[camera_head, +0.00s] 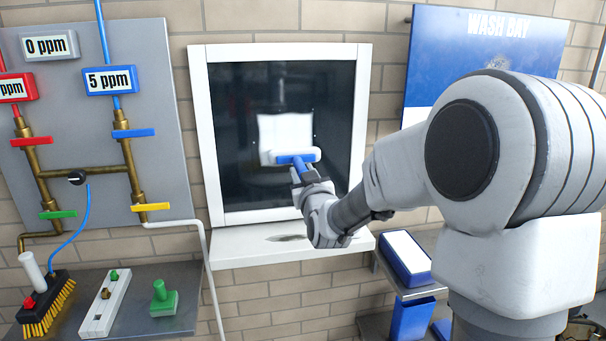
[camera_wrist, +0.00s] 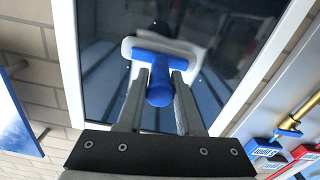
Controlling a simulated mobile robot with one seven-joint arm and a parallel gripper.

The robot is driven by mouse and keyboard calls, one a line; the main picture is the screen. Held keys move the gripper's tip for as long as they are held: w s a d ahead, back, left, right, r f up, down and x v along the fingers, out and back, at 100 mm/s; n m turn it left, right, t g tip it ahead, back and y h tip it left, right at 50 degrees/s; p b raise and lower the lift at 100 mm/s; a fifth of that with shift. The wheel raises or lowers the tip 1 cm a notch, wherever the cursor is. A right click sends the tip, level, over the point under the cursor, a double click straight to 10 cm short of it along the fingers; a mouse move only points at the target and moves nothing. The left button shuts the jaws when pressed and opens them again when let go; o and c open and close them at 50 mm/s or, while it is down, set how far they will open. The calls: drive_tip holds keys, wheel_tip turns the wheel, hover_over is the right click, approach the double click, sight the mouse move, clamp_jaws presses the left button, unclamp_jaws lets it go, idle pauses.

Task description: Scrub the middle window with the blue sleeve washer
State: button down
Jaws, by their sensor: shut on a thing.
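The washer (camera_head: 308,155) has a pale bar-shaped head and a blue handle (camera_wrist: 158,92). My gripper (camera_head: 299,172) is shut on that handle; in the wrist view both fingers (camera_wrist: 160,80) lie either side of it. The washer is in front of the lower middle of the window's dark glass (camera_head: 235,110), which has a white frame (camera_head: 203,130). The head looks very near the glass; I cannot tell whether it touches. A pale squarish patch (camera_head: 285,130) shows on the glass just above the head; it may be foam or a reflection.
A white sill (camera_head: 240,250) with a dark wet-looking spot juts out below the window.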

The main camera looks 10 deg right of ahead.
drive_tip(key=shift+f, duration=0.35)
wheel_tip(320, 180, down, 3)
drive_tip(key=b, duration=0.3)
drive_tip(key=shift+r, duration=0.25)
drive_tip(key=shift+r+p, duration=0.65)
drive_tip(key=shift+r, duration=0.85)
drive_tip(key=shift+r+p, duration=0.7)
drive_tip(key=shift+r, duration=0.7)
